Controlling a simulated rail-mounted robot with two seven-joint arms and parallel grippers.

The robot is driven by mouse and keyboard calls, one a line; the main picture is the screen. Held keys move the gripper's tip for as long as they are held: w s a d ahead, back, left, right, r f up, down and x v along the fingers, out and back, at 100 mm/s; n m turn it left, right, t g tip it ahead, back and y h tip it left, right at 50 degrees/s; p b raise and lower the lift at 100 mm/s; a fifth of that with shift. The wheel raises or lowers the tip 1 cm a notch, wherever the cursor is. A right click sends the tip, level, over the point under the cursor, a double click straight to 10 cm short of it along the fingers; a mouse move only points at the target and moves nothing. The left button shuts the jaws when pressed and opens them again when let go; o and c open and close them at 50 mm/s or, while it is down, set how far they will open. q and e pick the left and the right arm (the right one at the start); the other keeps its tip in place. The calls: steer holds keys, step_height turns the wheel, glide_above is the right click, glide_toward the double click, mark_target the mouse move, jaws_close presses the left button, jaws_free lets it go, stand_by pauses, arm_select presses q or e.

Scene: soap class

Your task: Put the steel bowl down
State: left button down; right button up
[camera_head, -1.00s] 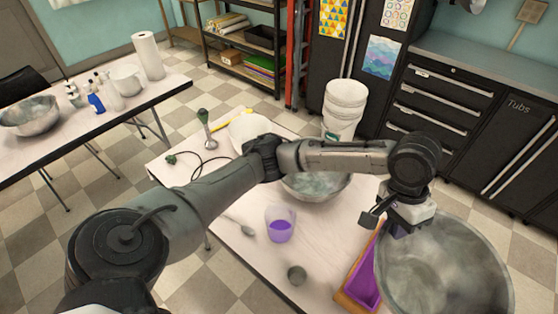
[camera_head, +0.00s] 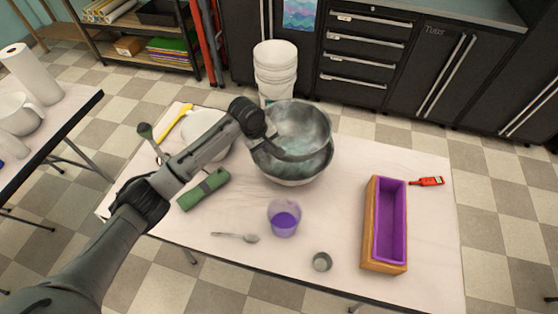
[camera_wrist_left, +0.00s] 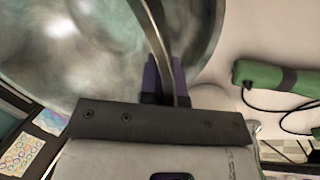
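A steel bowl (camera_head: 305,118) is at the back middle of the table in the head view, overlapping a second steel bowl (camera_head: 292,177) on the table. I cannot tell whether the upper bowl touches the lower one. My left gripper (camera_head: 266,138) is at the upper bowl's left side, its fingers mostly hidden there. In the left wrist view, its purple fingers (camera_wrist_left: 165,75) are shut on the rim of the steel bowl (camera_wrist_left: 90,55), one on each side. My right gripper is not in view.
The table (camera_head: 430,225) also holds a purple-lined wooden mould (camera_head: 370,235), a cup of purple liquid (camera_head: 284,220), a spoon (camera_head: 235,237), a small metal cup (camera_head: 322,262), a green roll-like object (camera_head: 204,190) and a red thermometer-like tool (camera_head: 427,181). White buckets (camera_head: 275,70) stand behind.

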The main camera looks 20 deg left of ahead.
arm_select(q)
steer(key=f+b, duration=0.1)
steer(key=f, duration=0.6)
steer(key=shift+a+b, duration=0.2)
steer(key=shift+b, duration=0.15)
steer(key=shift+f, duration=0.2)
steer(key=shift+f+p, duration=0.1)
steer(key=shift+p, duration=0.2)
steer(key=shift+f, duration=0.3)
steer(key=c, duration=1.6)
jaws_free()
steer(key=shift+r, duration=0.1)
